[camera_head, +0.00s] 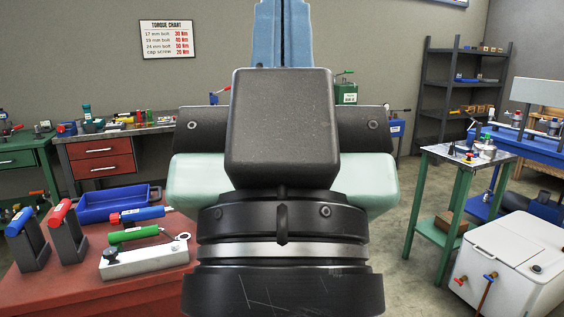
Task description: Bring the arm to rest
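The end of my arm, with my gripper (282,125), fills the middle of the head view, very close to the camera. It shows a dark box-shaped housing, black rounded parts with a light metal ring below, and pale green parts on both sides. A blue upright part with a dark middle line rises behind the housing to the top edge. I cannot make out the fingertips or whether they are apart. No held object can be made out.
A red table (40,295) at left bears a blue tray (112,203), red and blue-handled tools in holders and a green-handled tool (133,234). A green-legged cart (440,157) and white chest (515,250) stand at right. Grey floor shows between arm and cart.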

